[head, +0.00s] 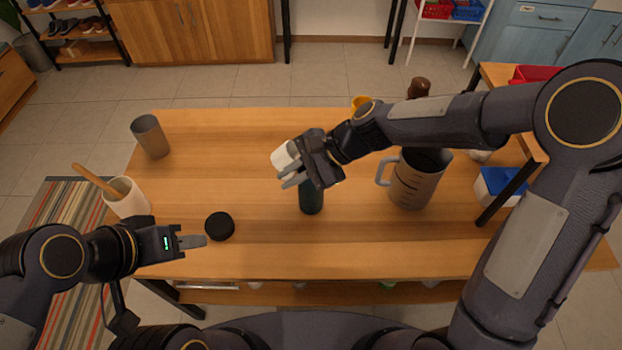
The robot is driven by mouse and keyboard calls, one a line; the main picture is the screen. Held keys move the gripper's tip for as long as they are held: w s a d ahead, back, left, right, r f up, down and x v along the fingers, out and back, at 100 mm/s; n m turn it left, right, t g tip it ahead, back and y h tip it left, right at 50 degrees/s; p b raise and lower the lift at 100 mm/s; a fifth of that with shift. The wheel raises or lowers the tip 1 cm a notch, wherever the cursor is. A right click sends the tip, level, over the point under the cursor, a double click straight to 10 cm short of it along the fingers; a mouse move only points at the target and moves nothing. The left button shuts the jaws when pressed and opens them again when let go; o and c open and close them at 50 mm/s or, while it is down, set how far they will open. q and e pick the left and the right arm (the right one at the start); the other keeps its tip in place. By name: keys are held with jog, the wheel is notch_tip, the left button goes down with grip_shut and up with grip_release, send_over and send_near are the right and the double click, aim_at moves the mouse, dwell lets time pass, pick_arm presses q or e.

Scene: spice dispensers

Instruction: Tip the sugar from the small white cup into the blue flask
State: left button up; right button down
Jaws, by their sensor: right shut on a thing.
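My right gripper (288,174) is shut on the small white cup (283,155) and holds it above the table. The cup looks tilted; its contents cannot be seen. A dark, greenish-looking flask (311,199) stands upright on the table just below the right gripper. Its top is hidden behind the gripper, so I cannot tell whether the cup's rim is over its mouth. No clearly blue flask shows. My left gripper (203,241) is low at the table's front left, beside a round black lid (220,227); its fingers are seen edge-on.
On the wooden table (260,250) a grey-brown cup (150,137) and a white holder with a wooden utensil (127,200) stand at left. A large grey jug (415,182) stands right of the flask. A yellow item (361,103) and brown mill (419,88) are behind my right arm.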

jog(key=shift+f, duration=0.2)
jog(key=shift+d+f+y+b, duration=0.1)
jog(key=shift+f+y+b, duration=0.3)
jog(key=shift+b, duration=0.75)
pick_arm(q)
notch_tip(320, 180, down, 13)
jog(key=b, duration=0.8)
jog(key=shift+r+b, duration=0.15)
jog(key=shift+b, duration=0.25)
pick_arm(e)
jog(key=y, duration=0.2)
jog(key=r+y, duration=0.1)
jog(key=y, duration=0.1)
jog(key=shift+d, duration=0.35)
pick_arm(q)
jog(key=shift+f, duration=0.25)
jog(key=shift+f+b, duration=0.35)
jog(key=shift+b, duration=0.25)
pick_arm(e)
jog(key=shift+w+d+r+y, duration=0.1)
jog(key=shift+d+y, duration=0.1)
jog(key=shift+y, duration=0.1)
pick_arm(q)
jog(key=shift+f+b, duration=0.65)
pick_arm(e)
jog(key=shift+d+r+y, duration=0.1)
jog(key=shift+d+y, duration=0.15)
jog(key=shift+y, duration=0.15)
pick_arm(q)
jog(key=shift+f+b, duration=0.35)
